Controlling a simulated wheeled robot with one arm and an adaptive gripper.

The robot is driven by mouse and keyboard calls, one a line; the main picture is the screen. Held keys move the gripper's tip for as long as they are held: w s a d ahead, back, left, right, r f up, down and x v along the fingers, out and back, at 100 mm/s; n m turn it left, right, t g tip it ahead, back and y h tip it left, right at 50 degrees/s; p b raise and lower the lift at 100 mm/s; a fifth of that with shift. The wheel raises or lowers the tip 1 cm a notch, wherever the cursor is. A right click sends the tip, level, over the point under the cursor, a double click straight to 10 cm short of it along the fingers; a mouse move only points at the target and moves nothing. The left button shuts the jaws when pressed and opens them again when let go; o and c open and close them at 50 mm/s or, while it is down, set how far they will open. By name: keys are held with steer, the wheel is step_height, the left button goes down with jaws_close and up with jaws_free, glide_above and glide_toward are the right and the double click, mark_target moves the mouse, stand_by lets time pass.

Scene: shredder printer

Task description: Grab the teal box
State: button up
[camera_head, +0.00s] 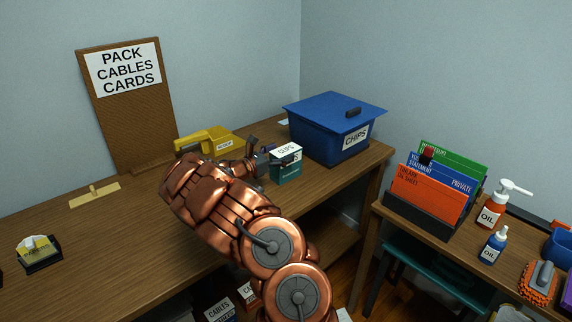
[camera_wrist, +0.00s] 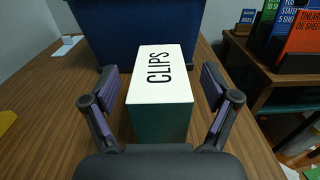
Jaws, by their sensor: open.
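The teal box (camera_head: 287,171) stands upright on the wooden desk, in front of the blue CHIPS bin. It has a white top lettered CLIPS. In the wrist view the box (camera_wrist: 160,120) is between the two fingers, with its white top facing the camera and part of its teal side showing. My gripper (camera_wrist: 160,88) is open, with one finger on each side of the box and a visible gap at both sides. In the head view my gripper (camera_head: 262,160) is at the left of the box, and my arm hides part of the desk.
The blue lidded CHIPS bin (camera_head: 325,139) stands right behind the box. A yellow object (camera_head: 208,139) sits to the left of my gripper. The desk's right edge is close to the box. A side table (camera_head: 420,239) at the right holds coloured folders and OIL bottles.

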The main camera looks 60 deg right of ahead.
steer(key=shift+x, duration=1.25)
steer(key=c, duration=1.6)
